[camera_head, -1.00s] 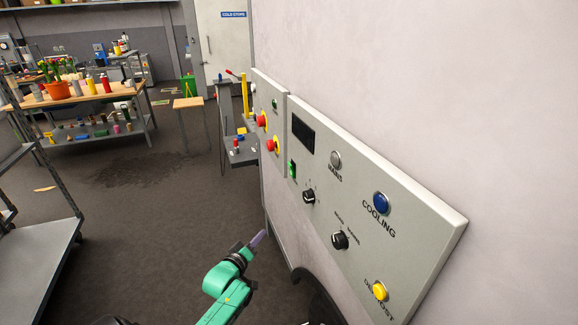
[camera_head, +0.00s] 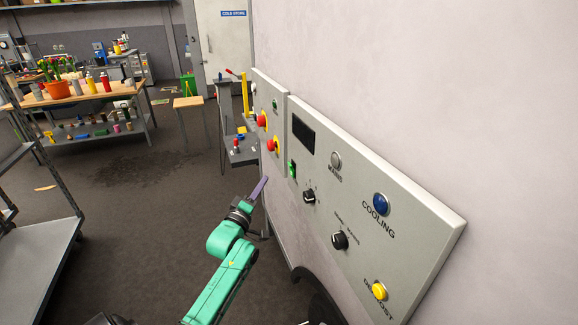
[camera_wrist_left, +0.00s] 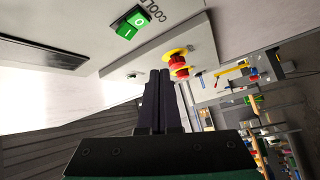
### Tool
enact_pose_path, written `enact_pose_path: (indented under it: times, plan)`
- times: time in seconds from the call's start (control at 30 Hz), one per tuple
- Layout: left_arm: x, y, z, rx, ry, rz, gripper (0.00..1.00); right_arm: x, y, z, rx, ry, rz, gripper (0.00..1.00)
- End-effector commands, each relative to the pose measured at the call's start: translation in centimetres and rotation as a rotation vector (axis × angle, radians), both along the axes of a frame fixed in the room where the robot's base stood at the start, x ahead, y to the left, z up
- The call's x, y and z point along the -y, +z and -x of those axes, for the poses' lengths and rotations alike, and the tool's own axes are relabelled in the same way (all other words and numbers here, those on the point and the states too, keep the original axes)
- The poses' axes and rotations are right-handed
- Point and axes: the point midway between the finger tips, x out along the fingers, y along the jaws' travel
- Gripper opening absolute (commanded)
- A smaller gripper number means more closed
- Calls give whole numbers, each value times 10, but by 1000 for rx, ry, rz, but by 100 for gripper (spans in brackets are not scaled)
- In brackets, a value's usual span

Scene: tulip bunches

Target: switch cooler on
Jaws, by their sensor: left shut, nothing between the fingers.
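A grey control panel (camera_head: 400,205) is mounted on the wall at the right. A green rocker switch (camera_head: 293,169) sits at its left edge, below a dark display. In the left wrist view the green rocker switch (camera_wrist_left: 145,20) shows the marks O and I, beside lettering starting "COOL" that is cut off. My left gripper (camera_head: 264,181) is shut and empty, left of the panel and a little below the switch in the head view, apart from it. In the left wrist view its fingertips (camera_wrist_left: 159,73) are together. My right gripper is not in view.
The panel also has a blue COOLING button (camera_head: 381,204), a yellow button (camera_head: 379,291) and black knobs (camera_head: 339,240). Red emergency buttons (camera_head: 271,145) are on a smaller panel beyond. A metal rack (camera_head: 40,255) stands at the left; the floor between is open.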

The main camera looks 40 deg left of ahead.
Motion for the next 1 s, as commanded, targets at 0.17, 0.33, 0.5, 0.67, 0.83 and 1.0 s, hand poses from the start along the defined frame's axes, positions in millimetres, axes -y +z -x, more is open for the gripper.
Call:
enact_pose_path:
  times: [0.17, 0.33, 0.5, 0.67, 0.83, 1.0]
  plan:
    - [15, 11, -21, 2, 0, 3, 0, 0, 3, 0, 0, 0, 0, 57]
    - [26, 19, -37, 0, 0, 2, 0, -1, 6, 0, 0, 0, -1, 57]
    - [31, 22, -45, -1, 0, 0, 0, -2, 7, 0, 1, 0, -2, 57]
    - [31, 22, -45, -2, 0, -1, 0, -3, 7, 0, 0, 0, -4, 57]
    - [31, 22, -45, -2, 0, -1, 0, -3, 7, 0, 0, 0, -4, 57]
    - [31, 22, -45, -1, 0, 0, 0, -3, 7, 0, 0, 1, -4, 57]
